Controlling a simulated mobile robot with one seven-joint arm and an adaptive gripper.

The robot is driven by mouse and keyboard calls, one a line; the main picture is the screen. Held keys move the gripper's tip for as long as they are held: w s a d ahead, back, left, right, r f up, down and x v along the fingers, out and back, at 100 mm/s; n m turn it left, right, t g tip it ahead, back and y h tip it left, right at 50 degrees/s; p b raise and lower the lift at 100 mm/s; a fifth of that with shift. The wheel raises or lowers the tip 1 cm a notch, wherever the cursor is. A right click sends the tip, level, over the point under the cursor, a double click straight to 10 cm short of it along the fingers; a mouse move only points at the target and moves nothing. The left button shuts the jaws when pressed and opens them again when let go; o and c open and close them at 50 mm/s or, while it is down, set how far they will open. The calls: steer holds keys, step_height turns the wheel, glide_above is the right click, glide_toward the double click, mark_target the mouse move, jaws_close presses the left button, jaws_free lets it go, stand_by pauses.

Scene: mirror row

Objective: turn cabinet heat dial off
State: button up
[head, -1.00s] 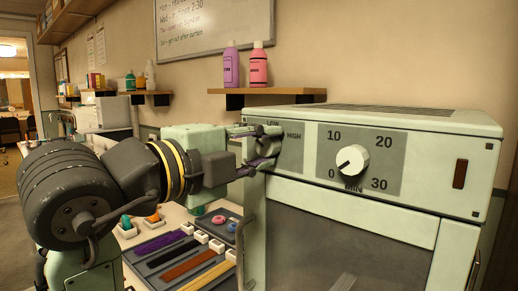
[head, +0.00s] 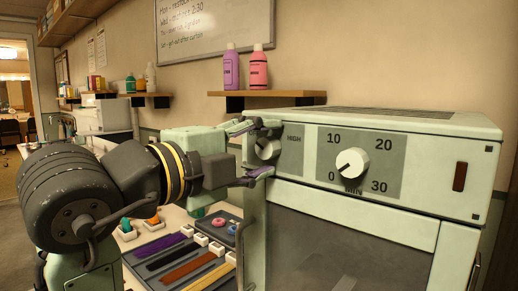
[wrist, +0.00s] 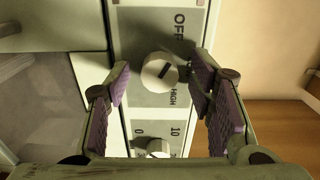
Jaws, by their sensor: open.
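The heat dial (head: 266,150) is a round white knob on a grey plate at the left end of the pale green cabinet's (head: 462,128) front. It also shows in the wrist view (wrist: 159,72), with a dark pointer mark slanting to the upper right. OFF is printed above right of it there, HIGH below right. My gripper (head: 262,150) is open, one finger above the dial and one below. In the wrist view my gripper (wrist: 160,69) has purple-padded fingers on either side of the dial, with visible gaps.
The white minutes dial (head: 351,162) sits right of the heat dial. A curved door handle (head: 242,245) stands below my gripper. A wooden shelf (head: 285,98) with two bottles hangs above. A table with a tray of coloured strips (head: 187,270) lies below my arm.

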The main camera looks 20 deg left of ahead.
steer(key=v, duration=1.2)
stand_by(0.3)
